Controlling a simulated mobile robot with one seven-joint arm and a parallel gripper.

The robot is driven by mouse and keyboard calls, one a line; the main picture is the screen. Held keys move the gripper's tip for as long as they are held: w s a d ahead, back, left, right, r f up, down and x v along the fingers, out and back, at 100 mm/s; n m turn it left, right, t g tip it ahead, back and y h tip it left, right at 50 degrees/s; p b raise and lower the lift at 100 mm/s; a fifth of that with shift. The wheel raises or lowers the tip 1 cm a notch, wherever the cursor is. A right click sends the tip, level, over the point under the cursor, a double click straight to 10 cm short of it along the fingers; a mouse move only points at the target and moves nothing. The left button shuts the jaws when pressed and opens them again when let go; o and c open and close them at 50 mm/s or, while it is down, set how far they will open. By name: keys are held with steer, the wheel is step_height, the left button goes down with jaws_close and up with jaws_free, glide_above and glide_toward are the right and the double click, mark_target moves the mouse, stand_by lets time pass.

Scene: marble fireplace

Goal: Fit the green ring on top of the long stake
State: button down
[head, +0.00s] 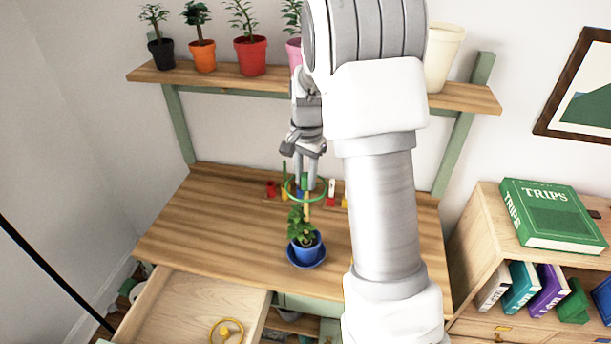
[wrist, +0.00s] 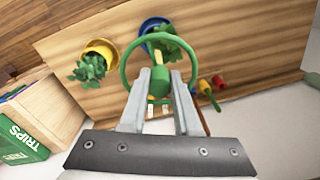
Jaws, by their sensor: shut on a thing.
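The green ring (head: 322,194) is held level by my gripper (head: 308,188), above the desk and the blue-potted plant. In the wrist view the ring (wrist: 124,69) loops out beyond my fingertips (wrist: 160,85), which are shut on its green knob. A thin yellow upright piece (head: 307,213) shows just under the gripper, above the leaves; it may be the long stake, but its ends are hidden. The plant in the blue pot (head: 306,252) stands on a blue saucer. In the wrist view the leaves (wrist: 170,43) appear through and behind the ring. I cannot tell whether the ring is around the stake.
Small red, yellow, green and white pieces (head: 271,189) stand at the desk's back. A yellow pot (wrist: 101,47) with a plant shows in the wrist view. The open drawer (head: 190,308) holds a yellow ring (head: 240,325). The desk's left part (head: 200,225) is clear.

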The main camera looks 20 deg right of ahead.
steer(key=shift+f, duration=0.15)
steer(key=c, duration=0.6)
jaws_free()
steer(key=shift+o, duration=0.2)
step_height(320, 180, up, 18)
steer(key=shift+s+f, duration=0.2)
steer(key=shift+f, duration=0.05)
steer(key=shift+d, duration=0.1)
